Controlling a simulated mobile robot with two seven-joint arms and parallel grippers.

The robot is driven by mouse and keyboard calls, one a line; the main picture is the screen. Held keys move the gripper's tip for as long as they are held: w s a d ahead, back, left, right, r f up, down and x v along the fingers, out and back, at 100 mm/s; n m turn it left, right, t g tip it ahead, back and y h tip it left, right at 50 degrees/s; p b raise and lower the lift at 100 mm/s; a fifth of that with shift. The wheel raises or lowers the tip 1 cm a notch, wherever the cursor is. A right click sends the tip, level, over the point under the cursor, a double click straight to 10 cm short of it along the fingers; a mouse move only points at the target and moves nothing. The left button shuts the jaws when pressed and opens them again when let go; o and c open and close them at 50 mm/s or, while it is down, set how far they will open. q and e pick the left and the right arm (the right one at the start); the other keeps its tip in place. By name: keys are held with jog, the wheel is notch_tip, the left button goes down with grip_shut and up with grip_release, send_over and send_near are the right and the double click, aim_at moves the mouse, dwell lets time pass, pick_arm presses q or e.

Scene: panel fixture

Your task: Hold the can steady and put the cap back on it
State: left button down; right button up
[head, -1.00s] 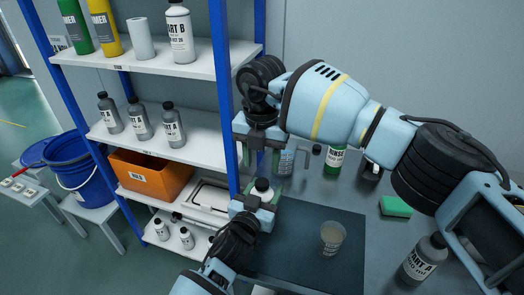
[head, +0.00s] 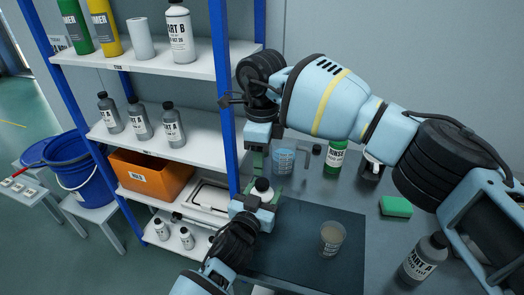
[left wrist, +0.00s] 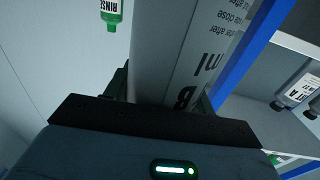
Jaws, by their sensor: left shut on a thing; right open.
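The can (head: 263,194) is white with a dark top piece (head: 262,184); I cannot tell whether this is the cap and how it is seated. My left gripper (head: 258,200) is shut on the can and holds it upright at the left edge of the dark mat. In the left wrist view the can's pale, printed side (left wrist: 185,60) fills the space between the fingers. My right gripper (head: 258,163) is open, pointing down just above the can's top. It is seen edge-on, so its finger gap is hidden.
A blue shelf post (head: 226,100) stands close to the left of both grippers. A cup (head: 332,238) stands on the dark mat (head: 300,255). A clear beaker (head: 284,158), the green rinse bottle (head: 335,158), a green sponge (head: 396,206) and the Part A bottle (head: 424,258) stand around it.

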aim_at(262, 182)
jog(key=n, duration=0.3)
jog(key=shift+r, duration=0.1)
jog(key=n, duration=0.5)
jog(key=shift+r, duration=0.15)
jog(key=n, duration=0.4)
jog(key=shift+r+n, duration=0.1)
jog(key=shift+n, duration=0.3)
jog(key=n, duration=0.4)
jog(key=shift+r, duration=0.15)
jog(key=shift+f, duration=4.05)
